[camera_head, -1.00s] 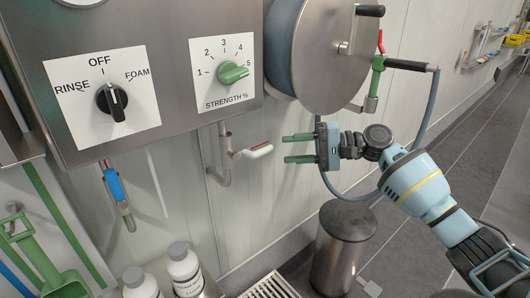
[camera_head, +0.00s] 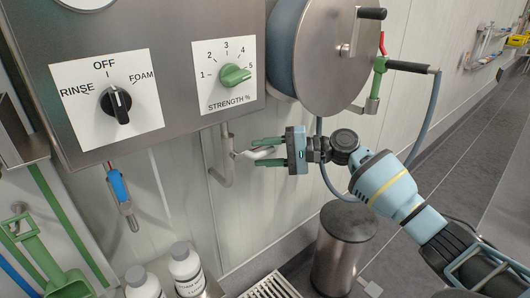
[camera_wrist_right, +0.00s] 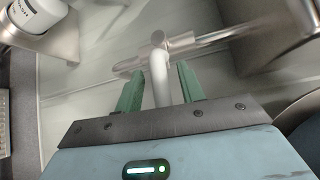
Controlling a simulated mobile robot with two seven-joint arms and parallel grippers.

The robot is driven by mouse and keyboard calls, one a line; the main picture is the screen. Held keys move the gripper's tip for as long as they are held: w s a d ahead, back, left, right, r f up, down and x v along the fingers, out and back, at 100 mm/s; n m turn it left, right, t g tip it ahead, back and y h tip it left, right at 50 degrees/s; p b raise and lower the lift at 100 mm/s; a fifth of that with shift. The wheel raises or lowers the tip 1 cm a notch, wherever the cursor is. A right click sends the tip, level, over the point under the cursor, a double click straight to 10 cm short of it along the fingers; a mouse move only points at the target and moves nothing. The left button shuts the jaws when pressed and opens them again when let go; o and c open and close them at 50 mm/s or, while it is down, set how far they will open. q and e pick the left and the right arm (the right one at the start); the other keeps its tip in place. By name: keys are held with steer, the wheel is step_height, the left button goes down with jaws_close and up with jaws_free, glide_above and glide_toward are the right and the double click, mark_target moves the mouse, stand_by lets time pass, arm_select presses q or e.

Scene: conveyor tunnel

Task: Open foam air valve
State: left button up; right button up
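A pipe valve with a white lever handle (camera_head: 262,153) sits on a thin pipe (camera_head: 222,158) below the control panel; I take it for the foam air valve. The lever points right, roughly level. My right gripper (camera_head: 267,153) is open around the lever, with one green finger above it and one below. In the right wrist view the white lever (camera_wrist_right: 160,78) stands between the fingers (camera_wrist_right: 160,88), with a narrow gap visible on each side. The lever's outer end is hidden by the gripper. My left gripper is not in view.
The panel has a black selector knob (camera_head: 116,103) pointing near OFF and a green strength knob (camera_head: 235,75). A blue-handled valve (camera_head: 119,186) hangs at left. A hose reel (camera_head: 325,50) is above right, a steel bin (camera_head: 343,245) below. White bottles (camera_head: 186,268) stand at bottom.

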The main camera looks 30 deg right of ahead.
jaws_close()
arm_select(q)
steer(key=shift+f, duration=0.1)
arm_select(e)
steer(key=shift+f, duration=0.1)
